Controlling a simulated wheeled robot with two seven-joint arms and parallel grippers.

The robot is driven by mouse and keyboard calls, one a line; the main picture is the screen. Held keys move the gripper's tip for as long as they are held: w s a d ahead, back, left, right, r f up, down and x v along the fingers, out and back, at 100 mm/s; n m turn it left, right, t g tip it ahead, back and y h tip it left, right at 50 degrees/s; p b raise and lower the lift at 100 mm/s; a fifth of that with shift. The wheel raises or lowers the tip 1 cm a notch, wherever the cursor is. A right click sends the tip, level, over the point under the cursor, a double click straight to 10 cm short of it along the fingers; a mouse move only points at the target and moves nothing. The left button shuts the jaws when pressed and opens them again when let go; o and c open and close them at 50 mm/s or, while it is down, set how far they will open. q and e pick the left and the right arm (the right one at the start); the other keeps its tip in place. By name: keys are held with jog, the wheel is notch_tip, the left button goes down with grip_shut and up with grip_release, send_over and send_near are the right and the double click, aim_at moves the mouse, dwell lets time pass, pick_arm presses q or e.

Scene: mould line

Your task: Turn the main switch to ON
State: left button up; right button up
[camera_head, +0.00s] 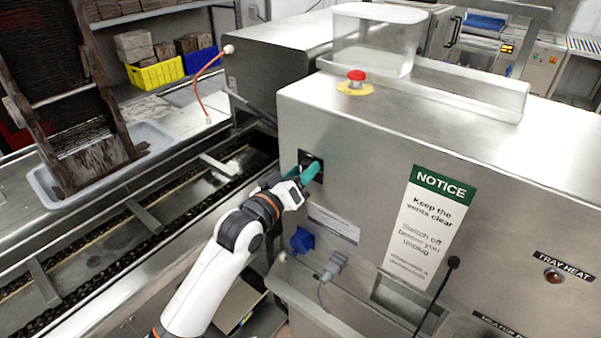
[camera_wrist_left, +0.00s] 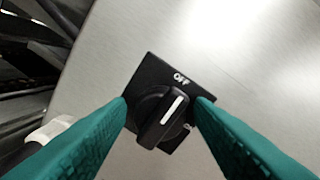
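The main switch is a black rotary knob (camera_wrist_left: 150,112) on a square black plate (camera_wrist_left: 152,68), set in the steel cabinet's front face. The word OFF shows on the plate. Another label at its lower right is mostly hidden by a finger. The knob's white line points up and right, close to the OFF side. In the head view the switch plate (camera_head: 303,156) is partly covered by my left gripper (camera_head: 309,170). Its teal fingers (camera_wrist_left: 162,107) stand on both sides of the knob, spread apart, with no clear grip on it. My right gripper is out of view.
A red emergency button (camera_head: 356,76) and a clear bin (camera_head: 372,45) are on the cabinet top. Below the switch are a blue socket (camera_head: 302,240) and a grey plug with cable (camera_head: 333,266). A NOTICE sign (camera_head: 430,225) is to the right. A conveyor (camera_head: 130,215) runs at left.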

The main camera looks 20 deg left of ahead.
pick_arm(q)
jog(key=c, duration=0.7)
jog(key=shift+m, duration=0.4)
jog(key=m+p, duration=0.1)
jog(key=m, duration=0.3)
jog(key=shift+m, duration=0.4)
jog(key=m+h+p, duration=0.1)
jog(key=m, duration=1.2)
jog(key=shift+f, duration=0.1)
jog(key=shift+m, duration=0.3)
jog(key=o, duration=0.9)
jog(key=shift+d, duration=0.1)
